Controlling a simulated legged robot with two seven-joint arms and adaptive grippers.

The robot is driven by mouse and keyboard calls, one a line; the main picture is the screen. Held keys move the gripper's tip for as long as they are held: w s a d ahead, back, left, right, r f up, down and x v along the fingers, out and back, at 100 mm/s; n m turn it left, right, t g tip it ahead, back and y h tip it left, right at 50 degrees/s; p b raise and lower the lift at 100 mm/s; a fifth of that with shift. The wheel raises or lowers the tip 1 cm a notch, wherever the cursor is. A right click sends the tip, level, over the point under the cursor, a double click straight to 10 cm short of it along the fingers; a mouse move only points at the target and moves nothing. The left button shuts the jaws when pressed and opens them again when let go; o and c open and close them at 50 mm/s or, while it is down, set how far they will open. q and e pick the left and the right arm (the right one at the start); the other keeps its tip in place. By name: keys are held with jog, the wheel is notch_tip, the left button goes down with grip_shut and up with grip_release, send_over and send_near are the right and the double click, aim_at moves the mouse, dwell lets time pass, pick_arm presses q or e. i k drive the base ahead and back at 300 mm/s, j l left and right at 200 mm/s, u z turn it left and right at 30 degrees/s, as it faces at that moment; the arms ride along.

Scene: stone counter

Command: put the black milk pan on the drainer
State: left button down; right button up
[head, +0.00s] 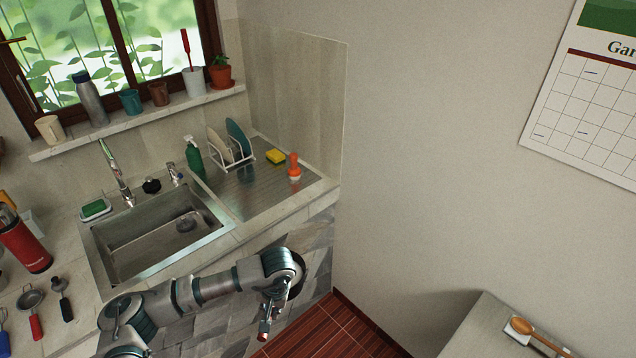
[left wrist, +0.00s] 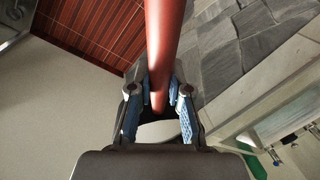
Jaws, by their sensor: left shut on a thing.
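The drainer (head: 262,197) is the ridged steel surface to the right of the sink. My left gripper (head: 268,318) is in front of the stone counter front, below the drainer, over the red floor. It is shut on a red-brown rod, like a handle (left wrist: 162,45), which runs up out of the left wrist view; a small red end (head: 264,336) shows below the gripper in the head view. I cannot make out a black pan body; a dark rounded shape beside my wrist may be part of my arm. My right gripper is not in view.
A wall lies right.

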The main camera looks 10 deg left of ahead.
aim_at(233, 200)
jog(key=j+z, duration=0.4)
jog(key=j, duration=0.15)
jog(key=j+z, duration=0.35)
jog(key=j, duration=0.75)
jog(key=i+j, duration=0.35)
jog(key=i, duration=0.1)
